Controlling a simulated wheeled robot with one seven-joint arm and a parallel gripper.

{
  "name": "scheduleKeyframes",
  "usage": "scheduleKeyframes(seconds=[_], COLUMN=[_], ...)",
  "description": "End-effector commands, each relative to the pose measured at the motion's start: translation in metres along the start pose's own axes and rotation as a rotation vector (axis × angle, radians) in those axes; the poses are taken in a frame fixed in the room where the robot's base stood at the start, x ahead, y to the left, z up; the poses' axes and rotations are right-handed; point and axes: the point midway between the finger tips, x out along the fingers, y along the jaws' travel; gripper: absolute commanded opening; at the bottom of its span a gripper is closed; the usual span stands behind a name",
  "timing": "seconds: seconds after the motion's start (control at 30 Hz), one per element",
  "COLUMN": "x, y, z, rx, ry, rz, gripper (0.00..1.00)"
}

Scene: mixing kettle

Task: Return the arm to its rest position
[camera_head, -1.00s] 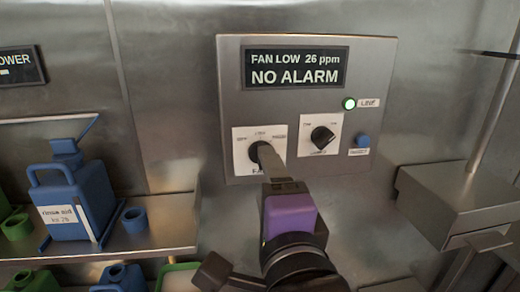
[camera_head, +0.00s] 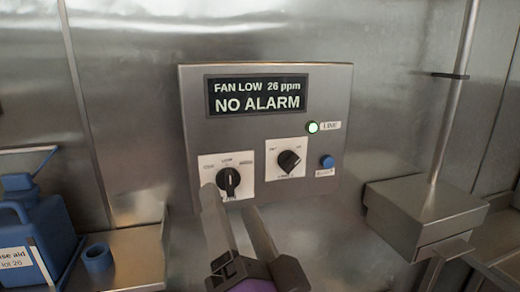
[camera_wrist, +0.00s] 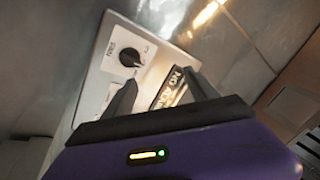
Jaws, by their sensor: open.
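My gripper (camera_head: 228,202) is in front of the control panel, just below the fan knob (camera_head: 228,181). Its two fingers are apart with nothing between them. The fan knob is black on a white plate, and its pointer stands about upright. In the wrist view my gripper (camera_wrist: 158,88) also shows spread fingers, with the panel (camera_wrist: 95,80) behind them and a black knob (camera_wrist: 130,57) to the left. The fingers look clear of the fan knob, though the exact gap cannot be told.
The panel display (camera_head: 257,95) reads "FAN LOW 26 ppm NO ALARM". A second knob (camera_head: 289,161), a lit green lamp (camera_head: 313,127) and a blue button (camera_head: 327,162) are on the panel. A metal box (camera_head: 425,215) juts out at right. A blue jug (camera_head: 35,240) and cup (camera_head: 98,258) stand at left.

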Motion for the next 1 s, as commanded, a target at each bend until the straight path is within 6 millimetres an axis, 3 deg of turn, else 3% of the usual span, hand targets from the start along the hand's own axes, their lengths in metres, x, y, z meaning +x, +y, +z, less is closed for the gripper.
scheduleKeyframes(seconds=[0.27, 0.5, 0.7, 1.0], x=[-0.072, -0.148, -0.219, -0.331], y=[0.066, 0.118, 0.152, 0.184], z=[0.02, 0.028, 0.029, 0.032], rx=[-0.374, -0.617, -0.763, -0.863], ry=[-0.006, -0.032, -0.078, -0.199], rz=[0.004, 0.063, 0.147, 0.328], gripper=[0.67, 0.67, 0.67, 0.67])
